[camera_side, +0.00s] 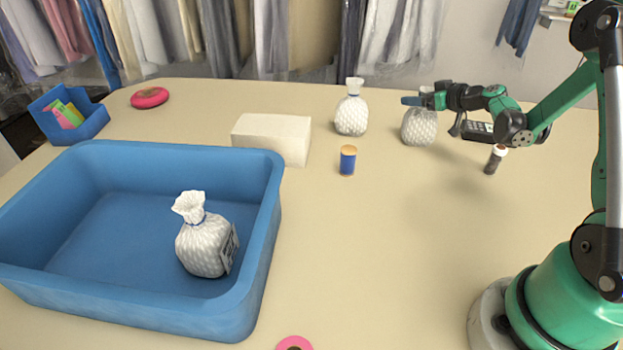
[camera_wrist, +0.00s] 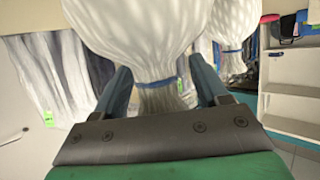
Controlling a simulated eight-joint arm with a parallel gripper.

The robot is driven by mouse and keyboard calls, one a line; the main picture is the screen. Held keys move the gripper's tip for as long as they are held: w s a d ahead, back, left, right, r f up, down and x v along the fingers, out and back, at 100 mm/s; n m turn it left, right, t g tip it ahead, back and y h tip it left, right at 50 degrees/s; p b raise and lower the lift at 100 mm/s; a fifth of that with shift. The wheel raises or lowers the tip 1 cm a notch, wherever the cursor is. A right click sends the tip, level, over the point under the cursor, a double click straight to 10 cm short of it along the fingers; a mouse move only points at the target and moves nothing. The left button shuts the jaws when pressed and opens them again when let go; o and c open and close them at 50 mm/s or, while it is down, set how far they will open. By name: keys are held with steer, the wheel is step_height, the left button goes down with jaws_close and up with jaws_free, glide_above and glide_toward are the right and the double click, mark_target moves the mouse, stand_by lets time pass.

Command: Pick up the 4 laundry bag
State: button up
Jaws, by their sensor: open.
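One white laundry bag (camera_side: 203,245) with a blue tie and a label stands inside the blue bin (camera_side: 265,215). A second white bag (camera_side: 351,112) stands on the table at the back. A third bag (camera_side: 419,129) stands to its right, with my gripper (camera_side: 412,100) at its neck. In the wrist view, my gripper (camera_wrist: 160,88) is open, with its two blue fingers either side of this bag's gathered neck (camera_wrist: 158,98), below the blue tie in the picture. Contact cannot be made out. Another bag (camera_wrist: 230,58) shows behind. A fourth bag is not seen.
A white block (camera_side: 272,138) and a blue spool with an orange top (camera_side: 347,160) stand mid-table. A small dark bottle (camera_side: 494,160) is near my arm. A red ring (camera_side: 149,97) and a small blue box (camera_side: 68,113) are at the back left.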

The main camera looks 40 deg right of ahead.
jaws_close()
stand_by(1.4)
